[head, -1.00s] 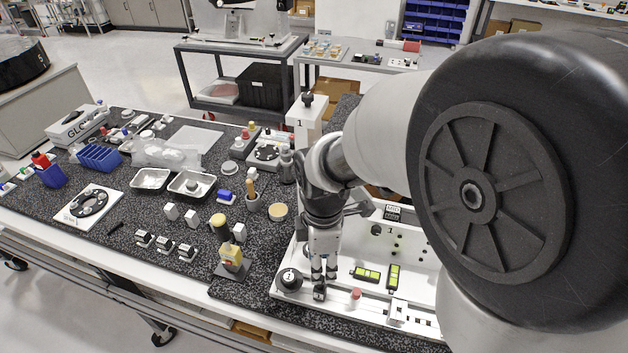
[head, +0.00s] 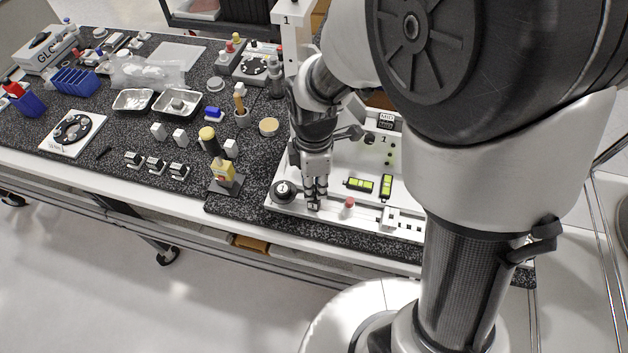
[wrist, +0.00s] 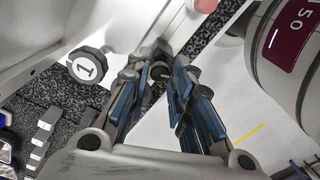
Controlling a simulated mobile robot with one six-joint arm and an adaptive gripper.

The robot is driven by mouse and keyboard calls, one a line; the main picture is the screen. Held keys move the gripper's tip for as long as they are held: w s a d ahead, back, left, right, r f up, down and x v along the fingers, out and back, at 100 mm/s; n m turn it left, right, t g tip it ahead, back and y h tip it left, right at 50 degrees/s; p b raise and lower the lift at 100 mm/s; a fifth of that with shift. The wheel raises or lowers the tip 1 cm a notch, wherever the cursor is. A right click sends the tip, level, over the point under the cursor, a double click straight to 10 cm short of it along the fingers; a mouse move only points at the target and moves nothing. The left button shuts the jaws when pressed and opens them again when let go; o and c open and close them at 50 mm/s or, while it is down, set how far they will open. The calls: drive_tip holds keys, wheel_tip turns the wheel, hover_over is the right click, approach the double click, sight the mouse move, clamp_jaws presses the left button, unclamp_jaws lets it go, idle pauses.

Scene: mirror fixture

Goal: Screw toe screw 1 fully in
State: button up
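My gripper (head: 314,196) points down at the front left of the white fixture board (head: 345,207). Its two fingers are close together, with a small dark block (head: 313,206) at their tips. In the wrist view the fingertips (wrist: 160,72) lie either side of a small dark piece bearing a light mark; whether they press on it is unclear. A round black knob marked 1 (head: 284,191) stands on the board just left of the gripper, apart from the fingers. It also shows in the wrist view (wrist: 87,66). I cannot tell for certain which piece is toe screw 1.
A red-topped peg (head: 349,202) stands close right of the gripper. Two green-lit levels (head: 360,184) lie further right. A white post marked 1 (head: 291,45) rises behind my arm.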

clamp_jaws()
drive_tip(key=shift+m, duration=0.4)
